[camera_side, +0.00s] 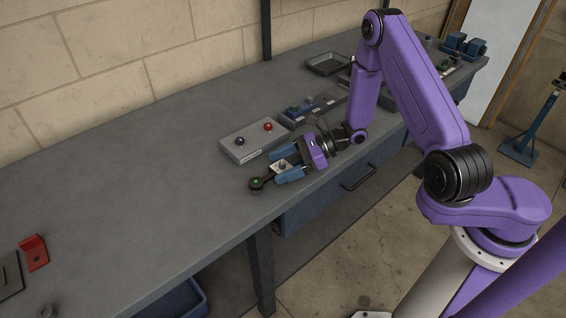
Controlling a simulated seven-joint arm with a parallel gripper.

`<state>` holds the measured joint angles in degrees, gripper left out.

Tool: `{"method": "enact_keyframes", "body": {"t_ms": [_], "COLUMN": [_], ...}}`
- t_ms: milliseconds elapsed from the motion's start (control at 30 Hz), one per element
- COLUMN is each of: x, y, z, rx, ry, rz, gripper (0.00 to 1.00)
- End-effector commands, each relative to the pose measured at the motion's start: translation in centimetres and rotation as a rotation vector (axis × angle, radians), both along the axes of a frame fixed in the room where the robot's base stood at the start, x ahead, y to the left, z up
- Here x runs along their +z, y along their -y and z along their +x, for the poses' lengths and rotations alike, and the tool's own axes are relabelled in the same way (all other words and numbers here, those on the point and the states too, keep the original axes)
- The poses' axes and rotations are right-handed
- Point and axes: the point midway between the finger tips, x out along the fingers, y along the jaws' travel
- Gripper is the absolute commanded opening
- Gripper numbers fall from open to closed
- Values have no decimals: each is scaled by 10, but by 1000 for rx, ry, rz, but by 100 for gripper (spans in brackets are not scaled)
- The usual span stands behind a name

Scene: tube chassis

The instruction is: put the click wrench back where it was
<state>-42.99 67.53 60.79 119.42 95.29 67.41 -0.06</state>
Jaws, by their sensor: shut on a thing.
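My gripper (277,168) is shut, its two blue fingers on either side of what looks like the click wrench (256,183). The wrench's round black head with a green dot sticks out past the fingertips, toward the front edge of the bench. A small pale metal piece with a dark knob shows between the fingers; I cannot tell whether it is part of the wrench. The rest of the wrench is hidden by the gripper. I cannot tell whether the wrench touches the bench top.
A grey box (240,152) with a dark blue and a red knob stands just behind my gripper. A tray (290,123) with green and blue parts lies beyond it. An empty dark tray (327,64) is farther back. A red bracket (35,252) stands far left. The bench (140,190) is clear between.

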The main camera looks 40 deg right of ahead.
Motion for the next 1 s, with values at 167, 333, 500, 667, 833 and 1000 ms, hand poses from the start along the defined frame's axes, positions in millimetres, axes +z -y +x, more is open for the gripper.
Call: {"method": "enact_keyframes", "body": {"t_ms": [167,333,500,667,833,1000], "x": [-1,-1,2,12,26,40], "y": [0,0,7,28,57,86], "z": [0,0,-3,-14,-30,-47], "rx": [-1,0,-3,-8,-8,-6], "ry": [2,0,0,1,1,3], "rz": [0,-1,-1,-1,-1,0], "gripper": [100,100,100,100,100,100]}}
